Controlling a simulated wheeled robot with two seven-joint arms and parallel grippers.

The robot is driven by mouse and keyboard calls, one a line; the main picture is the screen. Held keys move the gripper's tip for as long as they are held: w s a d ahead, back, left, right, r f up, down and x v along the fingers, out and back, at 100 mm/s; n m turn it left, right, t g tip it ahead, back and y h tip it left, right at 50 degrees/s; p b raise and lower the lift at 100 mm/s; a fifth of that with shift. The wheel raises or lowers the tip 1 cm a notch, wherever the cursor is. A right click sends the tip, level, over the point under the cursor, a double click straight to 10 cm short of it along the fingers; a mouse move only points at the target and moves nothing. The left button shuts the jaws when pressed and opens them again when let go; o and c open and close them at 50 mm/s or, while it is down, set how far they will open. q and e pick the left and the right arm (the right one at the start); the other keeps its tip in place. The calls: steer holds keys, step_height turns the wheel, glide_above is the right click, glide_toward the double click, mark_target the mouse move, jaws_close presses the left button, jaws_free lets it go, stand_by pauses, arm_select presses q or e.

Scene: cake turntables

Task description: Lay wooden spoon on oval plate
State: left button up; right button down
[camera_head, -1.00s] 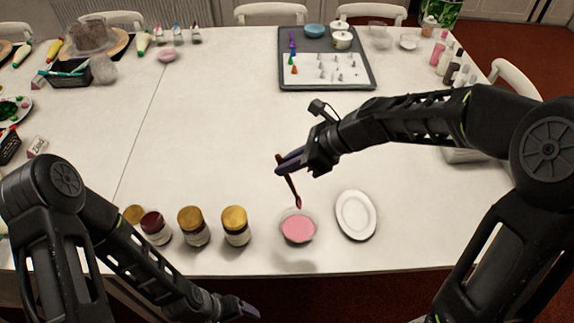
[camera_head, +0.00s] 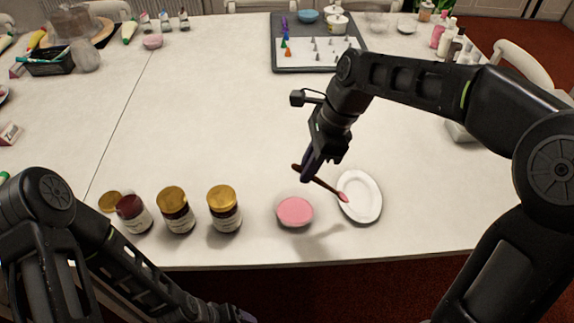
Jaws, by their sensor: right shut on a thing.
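The wooden spoon (camera_head: 325,187) is brown, with pink on its tip. My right gripper (camera_head: 309,172) is shut on its handle. The spoon slants down to the right, and its pink tip shows over the left part of the white oval plate (camera_head: 368,208). I cannot tell whether the tip touches the plate. The plate lies empty near the table's front edge. A bowl of pink filling (camera_head: 295,212) stands left of the plate. My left gripper (camera_head: 240,316) is low at the bottom edge, below the table's front edge; its fingers are barely visible.
Several jars with gold lids (camera_head: 224,209) stand left of the pink bowl. A grey tray (camera_head: 318,69) with small piping tips lies at the back. Bottles (camera_head: 447,40) stand at the back right. The middle of the white table (camera_head: 215,120) is clear.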

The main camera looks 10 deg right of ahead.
arm_select(q)
step_height(320, 180, down, 8)
steer(key=b, duration=0.6)
steer(key=shift+w+d, duration=0.3)
arm_select(e)
steer(key=s+d+f+n+t+h, duration=0.1)
steer(key=s+d+f+n+h, duration=0.1)
steer(key=d+f+n, duration=0.3)
steer(key=s+d+f+n+t+h, duration=0.2)
steer(key=s+d+f+n, duration=0.2)
steer(key=d+n, duration=0.6)
step_height(320, 180, down, 2)
steer(key=n, duration=0.2)
steer(key=shift+s+n, duration=0.3)
steer(key=shift+s, duration=0.05)
arm_select(q)
steer(key=shift+f, duration=0.1)
steer(key=shift+f+b, duration=2.2)
steer(key=shift+b, duration=0.05)
arm_select(e)
steer(key=shift+f, duration=2.7)
steer(key=c, duration=1.4)
jaws_free()
